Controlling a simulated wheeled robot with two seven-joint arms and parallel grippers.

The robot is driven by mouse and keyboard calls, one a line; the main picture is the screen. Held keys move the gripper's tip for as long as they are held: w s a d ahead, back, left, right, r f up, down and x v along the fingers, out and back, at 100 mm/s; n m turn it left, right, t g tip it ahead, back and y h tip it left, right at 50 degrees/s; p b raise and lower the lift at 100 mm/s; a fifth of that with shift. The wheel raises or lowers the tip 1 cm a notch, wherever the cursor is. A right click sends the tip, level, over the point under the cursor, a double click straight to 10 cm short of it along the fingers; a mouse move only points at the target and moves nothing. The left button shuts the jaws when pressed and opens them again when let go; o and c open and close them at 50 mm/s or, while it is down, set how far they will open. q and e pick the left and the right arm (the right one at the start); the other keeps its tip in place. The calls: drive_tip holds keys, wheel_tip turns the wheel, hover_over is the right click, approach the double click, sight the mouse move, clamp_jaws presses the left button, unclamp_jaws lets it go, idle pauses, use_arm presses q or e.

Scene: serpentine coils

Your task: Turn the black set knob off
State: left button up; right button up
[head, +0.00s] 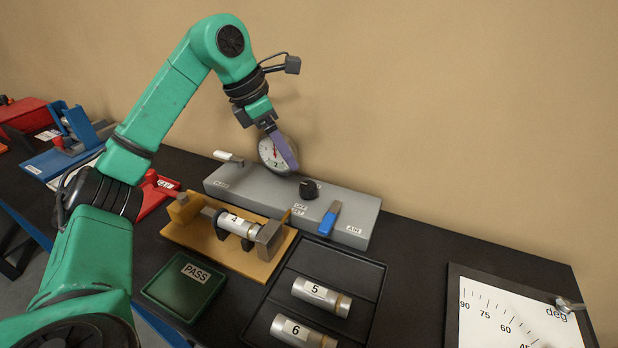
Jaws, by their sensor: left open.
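The black set knob (309,189) stands on top of the grey box (345,200), near its middle, with a small label below it. My left gripper (285,152) is up and to the left of the knob, apart from it, pointing down in front of the round dial gauge (270,156). The gripper is open, with nothing seen between its fingers. Its purple finger covers part of the dial; the other finger is hard to make out. The knob's exact pointer angle is too small to read. My right gripper is out of view.
The box also bears a blue lever (329,219) right of the knob and a white-tipped lever (228,156) at left. In front are a wooden fixture (190,236) with cylinder 4, a black tray (362,262) with cylinders 5 and 6, and a green PASS tray (170,292).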

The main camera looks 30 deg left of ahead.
use_arm(q)
hover_over(307, 185)
drive_tip(key=s+a, duration=0.2)
drive_tip(key=s, duration=0.1)
drive_tip(key=f, duration=0.4)
drive_tip(key=shift+w+d+f, duration=0.1)
drive_tip(key=shift+w+f, duration=0.15)
drive_tip(key=shift+f, duration=0.1)
drive_tip(key=x, duration=0.3)
drive_tip(key=p+x, duration=0.1)
drive_tip(key=x, duration=0.1)
drive_tip(key=shift+w+f, duration=0.2)
drive_tip(key=shift+w, duration=0.25)
drive_tip(key=shift+d+f, duration=0.15)
drive_tip(key=shift+f, duration=0.25)
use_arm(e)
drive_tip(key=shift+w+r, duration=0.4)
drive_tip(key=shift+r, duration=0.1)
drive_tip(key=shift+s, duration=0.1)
use_arm(q)
clamp_jaws()
